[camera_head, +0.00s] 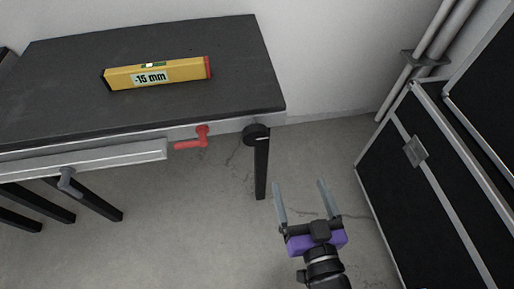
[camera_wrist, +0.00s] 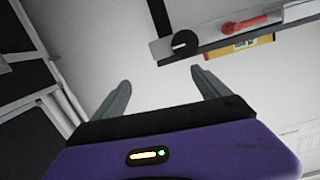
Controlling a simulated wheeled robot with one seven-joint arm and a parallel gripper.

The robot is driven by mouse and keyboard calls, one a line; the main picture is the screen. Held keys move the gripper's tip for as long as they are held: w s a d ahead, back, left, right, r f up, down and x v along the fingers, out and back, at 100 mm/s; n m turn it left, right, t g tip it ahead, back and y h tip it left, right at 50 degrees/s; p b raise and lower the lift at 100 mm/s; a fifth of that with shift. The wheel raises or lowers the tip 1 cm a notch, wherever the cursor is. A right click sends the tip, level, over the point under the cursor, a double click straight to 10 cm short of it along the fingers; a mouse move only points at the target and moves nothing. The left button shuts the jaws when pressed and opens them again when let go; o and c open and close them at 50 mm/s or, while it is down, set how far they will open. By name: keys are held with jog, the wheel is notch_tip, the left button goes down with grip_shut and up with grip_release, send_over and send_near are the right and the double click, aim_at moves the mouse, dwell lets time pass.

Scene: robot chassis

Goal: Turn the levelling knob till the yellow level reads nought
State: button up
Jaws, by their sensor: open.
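The yellow level (camera_head: 172,73) lies on the dark table top, and its display reads -15 mm. A round black knob (camera_head: 256,134), which looks like the levelling knob, sits at the table's front right corner, above a leg. It also shows near the top of the wrist view (camera_wrist: 185,43), with part of the yellow level (camera_wrist: 252,46) beyond the table edge. My gripper (camera_head: 300,184) is open and empty, below and right of the knob in the head view. Its two fingers stand apart and touch nothing.
A red crank handle (camera_head: 192,140) projects from the front of the table (camera_head: 222,98), left of the knob. A grey clamp-like handle (camera_head: 68,180) hangs below a front rail. A black cabinet (camera_head: 400,190) stands at right. Floor between is clear.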

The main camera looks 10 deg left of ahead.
jog(key=t+b, duration=0.1)
jog(key=b, duration=0.6)
send_near(256, 138)
jog(key=w+f, duration=0.1)
jog(key=w, duration=0.3)
jog(key=shift+w+a+r+m+y, duration=0.15)
jog(key=shift+a+m+y, duration=0.2)
jog(key=shift+m+y, duration=0.05)
jog(key=shift+x, duration=3.85)
jog(key=shift+r, duration=0.2)
jog(key=c, duration=1.3)
jog(key=shift+c, duration=0.2)
jog(key=shift+n, duration=0.3)
